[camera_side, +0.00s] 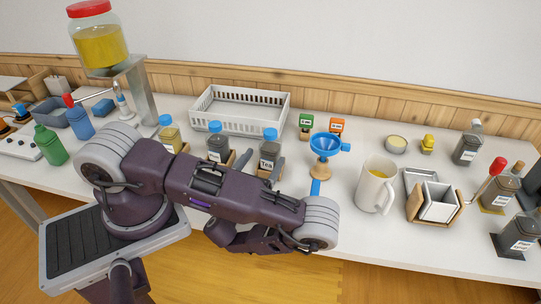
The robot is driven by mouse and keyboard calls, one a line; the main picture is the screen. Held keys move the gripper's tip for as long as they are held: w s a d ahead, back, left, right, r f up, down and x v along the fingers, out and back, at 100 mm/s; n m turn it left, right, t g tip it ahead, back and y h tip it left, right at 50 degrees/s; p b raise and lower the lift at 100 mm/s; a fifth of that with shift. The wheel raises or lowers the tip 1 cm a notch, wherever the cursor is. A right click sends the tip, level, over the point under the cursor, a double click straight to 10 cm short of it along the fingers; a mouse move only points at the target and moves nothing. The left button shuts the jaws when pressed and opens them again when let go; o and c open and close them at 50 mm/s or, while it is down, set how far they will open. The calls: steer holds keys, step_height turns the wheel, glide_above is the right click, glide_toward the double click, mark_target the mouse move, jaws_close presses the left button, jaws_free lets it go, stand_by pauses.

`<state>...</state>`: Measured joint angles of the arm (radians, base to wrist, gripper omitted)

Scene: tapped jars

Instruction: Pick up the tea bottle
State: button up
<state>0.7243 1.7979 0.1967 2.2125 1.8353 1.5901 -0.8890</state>
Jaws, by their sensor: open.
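The tea bottle (269,152) stands upright in the middle of the table, a dark jar with a blue cap and a label that reads TEA. It is in a row with two other blue-capped bottles. My gripper (263,163) is mostly hidden behind my arm. Its two dark fingertips show on the left and right of the tea bottle, apart from each other. I cannot tell whether they touch it. The lower part of the bottle is hidden by my arm.
A dark bottle (217,143) and a yellow bottle (169,132) stand left of the tea bottle. A white basket (240,93) is behind. A blue funnel (326,146) on a wooden stand and a white mug (376,185) are to the right. Small labelled boxes (306,121) stand behind the funnel.

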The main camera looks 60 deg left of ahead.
mark_target(267, 154)
steer(key=x, duration=0.3)
steer(key=r+x, duration=0.1)
steer(key=x, duration=0.1)
steer(key=shift+d, duration=0.15)
jaws_close()
